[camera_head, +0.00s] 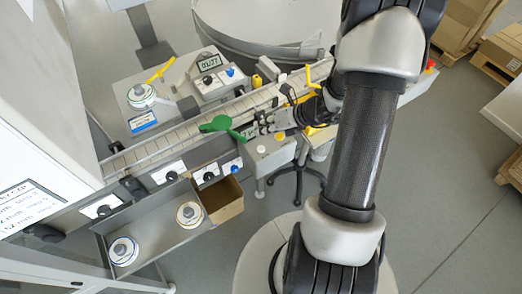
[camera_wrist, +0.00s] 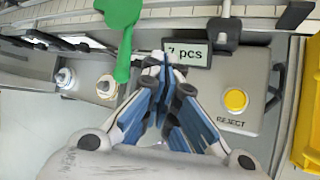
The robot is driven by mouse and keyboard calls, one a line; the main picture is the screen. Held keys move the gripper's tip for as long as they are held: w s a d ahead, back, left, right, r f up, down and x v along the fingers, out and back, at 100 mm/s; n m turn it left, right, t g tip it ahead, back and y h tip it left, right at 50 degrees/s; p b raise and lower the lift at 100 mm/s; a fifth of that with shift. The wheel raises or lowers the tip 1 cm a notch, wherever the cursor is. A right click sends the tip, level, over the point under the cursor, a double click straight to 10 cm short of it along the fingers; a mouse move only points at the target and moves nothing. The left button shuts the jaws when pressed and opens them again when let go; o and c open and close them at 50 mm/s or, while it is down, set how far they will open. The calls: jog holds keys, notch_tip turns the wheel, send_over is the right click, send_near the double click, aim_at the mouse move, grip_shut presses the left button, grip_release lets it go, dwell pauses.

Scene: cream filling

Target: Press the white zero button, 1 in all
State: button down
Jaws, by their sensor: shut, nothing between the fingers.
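A white button (camera_head: 261,149) sits on top of a light grey box (camera_head: 270,160) beside the conveyor in the head view. A yellow button (camera_head: 280,135) is to its right on the same box. In the wrist view the yellow button (camera_wrist: 236,100) is labelled REJECT, and a small display (camera_wrist: 187,52) behind reads "7 pcs". My gripper (camera_head: 262,123) is shut and empty, above the back part of the box. In the wrist view my gripper (camera_wrist: 164,72) covers the box left of the yellow button. I cannot make out the white button there.
A green paddle (camera_head: 219,124) stands close to my gripper's left; it also shows in the wrist view (camera_wrist: 121,40). The conveyor (camera_head: 155,150) runs behind. A tray (camera_head: 160,245) with round containers is at lower left.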

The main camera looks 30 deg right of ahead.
aim_at(263, 146)
notch_tip(263, 146, down, 6)
jog(key=b, duration=0.4)
jog(key=shift+r, duration=0.15)
dwell(1.1)
jog(key=shift+f+b, duration=0.35)
jog(key=shift+f, duration=0.05)
jog(key=shift+f+b, duration=0.4)
jog(key=shift+f, duration=0.15)
dwell(0.4)
dwell(0.4)
jog(key=shift+r+p, duration=0.9)
jog(key=shift+r, duration=0.1)
notch_tip(263, 146, up, 5)
jog(key=p, duration=0.4)
dwell(0.4)
